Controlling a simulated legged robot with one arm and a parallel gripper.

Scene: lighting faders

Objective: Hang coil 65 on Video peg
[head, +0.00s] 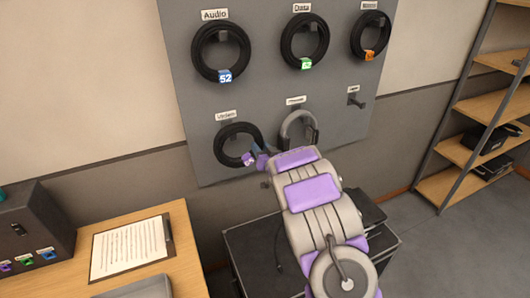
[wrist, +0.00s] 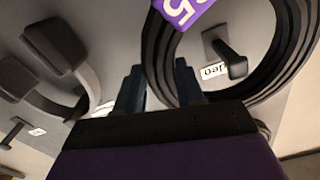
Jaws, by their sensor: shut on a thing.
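Coil 65 (head: 222,150) is a black cable ring with a purple tag, in front of the board below the Video label (head: 226,116). The tag is partly cut off in the wrist view, where a "5" shows. My gripper (head: 259,160) is shut on the coil's rim beside the tag; the wrist view shows the rim of the coil (wrist: 158,50) between the two fingers (wrist: 159,88). The Video peg (wrist: 226,56) shows inside the ring's opening in the wrist view, with its label behind it. I cannot tell whether the coil rests on the peg.
Coils tagged blue (head: 225,76), green (head: 306,63) and orange (head: 369,55) hang along the top row. Headphones (head: 288,127) hang right of the Video spot. A bare peg (head: 356,102) is farther right. A black case (head: 250,250) stands below; a desk (head: 185,245) is at left.

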